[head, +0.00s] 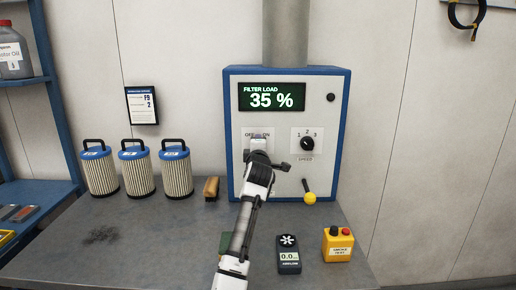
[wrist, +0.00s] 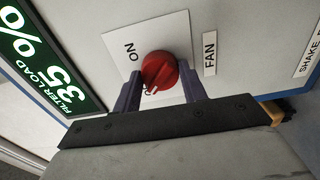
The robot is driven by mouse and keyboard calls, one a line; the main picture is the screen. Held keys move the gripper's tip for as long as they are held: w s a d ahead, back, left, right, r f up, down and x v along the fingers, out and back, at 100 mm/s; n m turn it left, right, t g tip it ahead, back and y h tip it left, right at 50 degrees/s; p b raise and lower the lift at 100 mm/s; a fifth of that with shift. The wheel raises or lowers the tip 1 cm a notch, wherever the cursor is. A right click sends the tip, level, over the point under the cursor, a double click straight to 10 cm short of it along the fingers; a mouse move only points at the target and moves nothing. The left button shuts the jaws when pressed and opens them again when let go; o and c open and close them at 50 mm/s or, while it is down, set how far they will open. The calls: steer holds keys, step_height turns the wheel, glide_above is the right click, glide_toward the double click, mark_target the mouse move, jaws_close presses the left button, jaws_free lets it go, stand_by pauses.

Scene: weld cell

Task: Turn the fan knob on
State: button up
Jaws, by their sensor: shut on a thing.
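The red fan knob (wrist: 160,71) sits on a white plate (wrist: 125,44) marked ON, with a FAN label (wrist: 209,53) beside it. My gripper (wrist: 158,84) has a finger on either side of the knob and is shut on it. Lettering at the knob's near edge is mostly covered, and I cannot tell for sure which way the knob points. In the head view my gripper (head: 259,141) is at the OFF/ON plate on the blue-framed control box (head: 232,110) and hides the knob. The display (head: 272,97) reads FILTER LOAD 35 %.
A black speed knob (head: 307,143) and a yellow-balled lever (head: 309,197) are right of my gripper. Several filters (head: 137,170) and a wooden-handled brush (head: 211,187) stand left. An airflow meter (head: 288,254) and a yellow button box (head: 338,244) are on the bench in front.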

steer(key=shift+f, duration=0.1)
steer(key=shift+m+b, duration=1.2)
steer(key=shift+m, duration=7.6)
steer(key=o, duration=1)
